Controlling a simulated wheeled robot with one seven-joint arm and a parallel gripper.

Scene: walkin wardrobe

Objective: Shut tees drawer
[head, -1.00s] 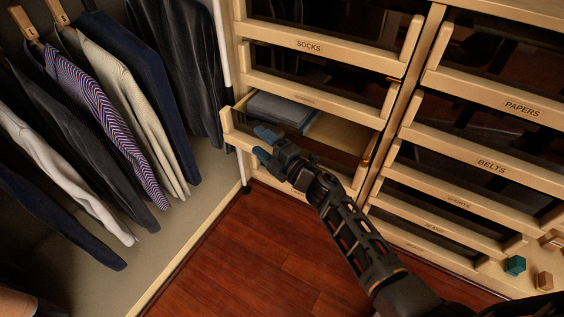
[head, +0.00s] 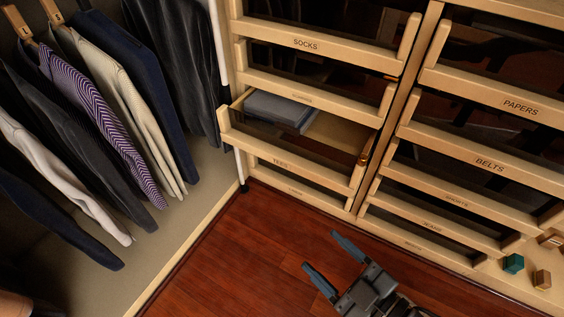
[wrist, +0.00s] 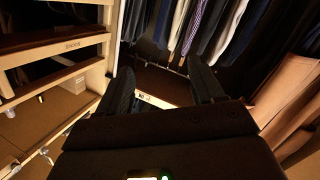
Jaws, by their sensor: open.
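The tees drawer (head: 280,163) is in the left column of drawers in the head view, below the socks drawer (head: 303,43). It stands pulled out, and folded grey-blue cloth (head: 277,108) lies in its back left part. My gripper (head: 326,260) is open and empty over the red wood floor, in front of and below the drawer, apart from it. In the wrist view my gripper's two dark fingers (wrist: 165,85) are spread. That view looks toward the hanging clothes, and I cannot tell the tees drawer in it.
Shirts and jackets (head: 110,120) hang at the left above a grey base. The right column has papers (head: 520,107) and belts (head: 489,165) drawers. Small teal (head: 513,264) and wooden (head: 542,279) blocks are at the lower right. The floor (head: 265,250) before the drawers is clear.

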